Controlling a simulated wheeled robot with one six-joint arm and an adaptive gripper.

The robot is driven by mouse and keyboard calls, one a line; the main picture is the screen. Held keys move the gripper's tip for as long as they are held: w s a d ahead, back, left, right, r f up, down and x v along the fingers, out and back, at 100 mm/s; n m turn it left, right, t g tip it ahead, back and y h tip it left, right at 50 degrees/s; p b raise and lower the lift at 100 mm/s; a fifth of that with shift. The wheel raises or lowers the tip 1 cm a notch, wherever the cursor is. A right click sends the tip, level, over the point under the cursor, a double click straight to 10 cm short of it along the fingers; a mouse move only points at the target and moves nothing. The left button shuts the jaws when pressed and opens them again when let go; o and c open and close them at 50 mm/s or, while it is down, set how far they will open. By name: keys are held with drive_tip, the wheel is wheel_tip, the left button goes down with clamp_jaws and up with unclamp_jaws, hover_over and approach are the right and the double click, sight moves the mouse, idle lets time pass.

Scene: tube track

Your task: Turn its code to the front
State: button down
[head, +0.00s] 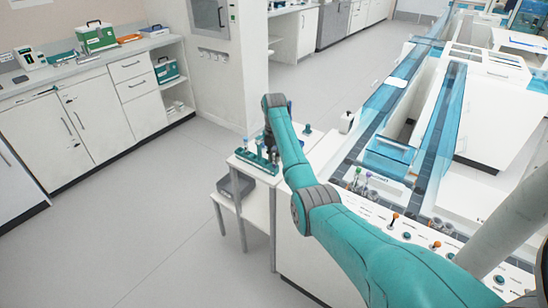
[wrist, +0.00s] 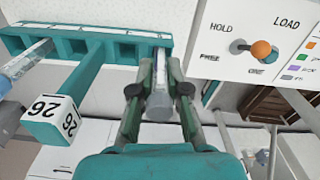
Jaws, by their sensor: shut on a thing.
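In the wrist view my gripper (wrist: 158,82) is shut on a clear grey tube (wrist: 159,106), with one finger on each side of it. The tube is at the right end of the teal rack (wrist: 100,48). I cannot tell whether its far end is inside a slot. No code shows on the visible part of the tube. In the head view the rack (head: 250,162) stands on a small white side table, and my arm hides most of the gripper there.
A teal post ends in a white block marked 26 (wrist: 50,118), left of my gripper. Another clear tube (wrist: 18,68) lies beyond it. A HOLD/LOAD panel with an orange-knobbed switch (wrist: 260,48) is close on the right. A blue-walled track (head: 440,120) runs right of the table.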

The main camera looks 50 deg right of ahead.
drive_tip(key=shift+n, duration=0.6)
drive_tip(key=shift+f, duration=0.15)
drive_tip(key=c, duration=1.1)
unclamp_jaws()
wheel_tip(320, 180, up, 8)
drive_tip(key=shift+f, duration=0.25)
